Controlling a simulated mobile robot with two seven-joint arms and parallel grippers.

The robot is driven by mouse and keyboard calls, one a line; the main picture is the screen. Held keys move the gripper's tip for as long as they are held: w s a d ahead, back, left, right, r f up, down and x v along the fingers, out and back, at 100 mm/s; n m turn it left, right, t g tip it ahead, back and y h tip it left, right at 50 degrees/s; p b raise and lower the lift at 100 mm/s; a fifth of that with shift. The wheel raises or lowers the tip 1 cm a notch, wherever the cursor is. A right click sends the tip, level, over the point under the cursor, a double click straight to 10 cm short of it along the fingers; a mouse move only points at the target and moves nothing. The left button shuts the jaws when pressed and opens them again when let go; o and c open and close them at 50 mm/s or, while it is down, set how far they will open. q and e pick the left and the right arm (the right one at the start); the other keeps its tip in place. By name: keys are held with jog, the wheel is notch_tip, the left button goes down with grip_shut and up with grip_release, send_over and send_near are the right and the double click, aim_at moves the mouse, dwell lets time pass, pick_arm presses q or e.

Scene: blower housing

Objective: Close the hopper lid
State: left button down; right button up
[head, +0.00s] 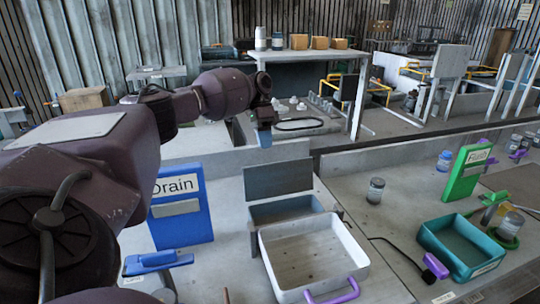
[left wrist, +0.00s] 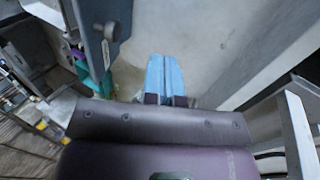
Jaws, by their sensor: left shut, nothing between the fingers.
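The hopper looks to be the grey open-topped box (head: 285,210) in the middle of the bench. Its lid (head: 278,177) is a flat grey panel standing up along the box's back edge, so the hopper is open. My left gripper (head: 264,139) has light-blue fingers and is above and behind the lid, apart from it, pointing down. In the left wrist view its fingers (left wrist: 165,76) are together and empty. A dark panel with a round knob (left wrist: 110,32) shows beside them there; I cannot tell whether it is the lid. My right gripper is out of view.
A white tray (head: 353,248) with a purple handle stands in front of the hopper. A blue Drain holder (head: 182,230) is to its left. A teal bin (head: 425,238), a green Flush holder (head: 465,178) and a jar (head: 375,190) are to the right. A low wall runs behind.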

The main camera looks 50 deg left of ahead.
aim_at(278, 177)
pick_arm(q)
jog(key=shift+s+d+f+p, duration=0.2)
jog(key=shift+s+d+f, duration=0.2)
jog(key=shift+d, duration=0.4)
jog(key=shift+s+d+f+p, duration=0.2)
jog(key=shift+s+d+f, duration=0.15)
jog(key=shift+d, duration=0.45)
jog(key=shift+s+d+f+p, duration=0.2)
jog(key=shift+s+d+f, duration=0.15)
jog(key=shift+d, duration=0.45)
